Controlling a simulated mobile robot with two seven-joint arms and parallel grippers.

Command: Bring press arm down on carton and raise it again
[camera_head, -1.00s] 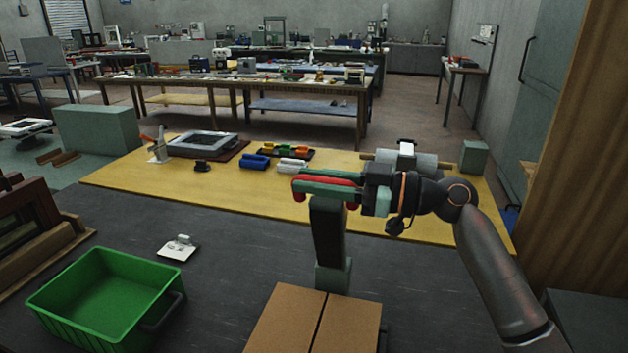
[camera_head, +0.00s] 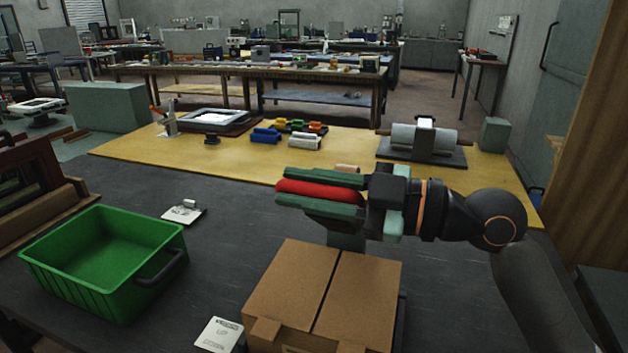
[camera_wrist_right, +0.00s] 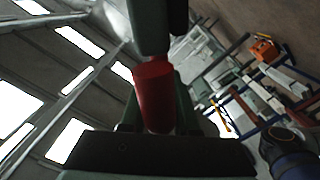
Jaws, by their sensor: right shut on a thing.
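The brown carton (camera_head: 318,292) sits on the dark bench at the front, with a seam down its top. Behind it stands the press's grey-green post (camera_head: 346,242). The press's red handle (camera_head: 318,190) is above the carton's far part, apart from its top. My right gripper (camera_head: 320,193) is shut around this handle, its arm coming from the right. The dark press arm is hidden behind the gripper in the head view. The right wrist view shows the red handle (camera_wrist_right: 154,95) between the fingers. My left gripper is not in view.
A green bin (camera_head: 105,262) stands left of the carton. A white card (camera_head: 218,335) lies beside the carton, and a small card with a clip (camera_head: 184,212) lies farther back. A yellow worktable (camera_head: 235,172) with a roller device (camera_head: 422,140) is behind.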

